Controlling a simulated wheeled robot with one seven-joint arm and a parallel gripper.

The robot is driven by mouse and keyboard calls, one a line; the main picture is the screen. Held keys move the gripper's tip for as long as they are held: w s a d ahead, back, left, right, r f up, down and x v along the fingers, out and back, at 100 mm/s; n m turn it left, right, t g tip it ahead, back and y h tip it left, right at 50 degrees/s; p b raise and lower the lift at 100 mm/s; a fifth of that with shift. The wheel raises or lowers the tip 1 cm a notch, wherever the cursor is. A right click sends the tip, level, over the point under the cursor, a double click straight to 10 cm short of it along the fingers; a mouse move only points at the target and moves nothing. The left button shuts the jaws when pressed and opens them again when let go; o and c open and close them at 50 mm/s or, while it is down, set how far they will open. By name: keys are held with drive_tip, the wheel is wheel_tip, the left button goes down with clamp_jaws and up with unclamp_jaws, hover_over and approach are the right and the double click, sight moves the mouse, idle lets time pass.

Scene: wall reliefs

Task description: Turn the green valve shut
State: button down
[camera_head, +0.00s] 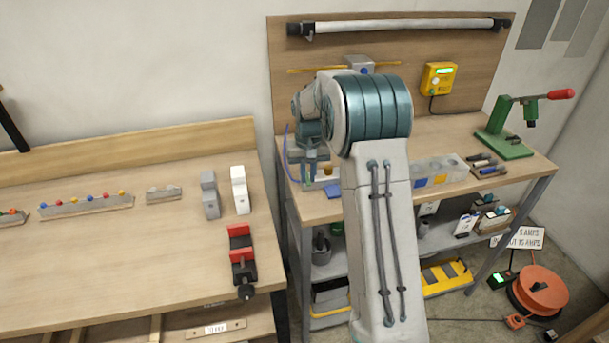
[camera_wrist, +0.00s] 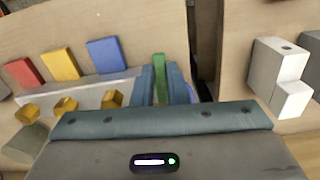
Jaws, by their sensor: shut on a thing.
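The green valve's lever (camera_wrist: 159,66) stands up between the two blue-grey fingers of my gripper (camera_wrist: 160,84) in the wrist view. My gripper is shut on this lever. The lower part of the lever and its valve body are hidden by the fingers and the gripper housing. To its left, a pale strip (camera_wrist: 78,90) carries brass fittings, with a blue lever (camera_wrist: 103,55), a yellow lever (camera_wrist: 60,63) and a red lever (camera_wrist: 25,72) beyond them. In the head view my gripper (camera_head: 312,172) is at the right bench's left end; the green lever cannot be made out.
A left bench (camera_head: 120,260) holds grey and white blocks (camera_head: 240,190) and a red vise (camera_head: 241,255). A gap separates it from the right bench (camera_head: 440,135). A green press (camera_head: 505,135) and a yellow box (camera_head: 438,78) are farther right.

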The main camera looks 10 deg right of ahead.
sight(309, 180)
drive_tip(key=shift+d+r+n, duration=0.1)
drive_tip(key=shift+d+n, duration=0.05)
drive_tip(key=shift+n, duration=0.35)
drive_tip(key=c, duration=1.4)
unclamp_jaws()
drive_tip(key=shift+c, duration=0.2)
wheel_tip(309, 180, up, 14)
drive_tip(key=shift+b, duration=0.45)
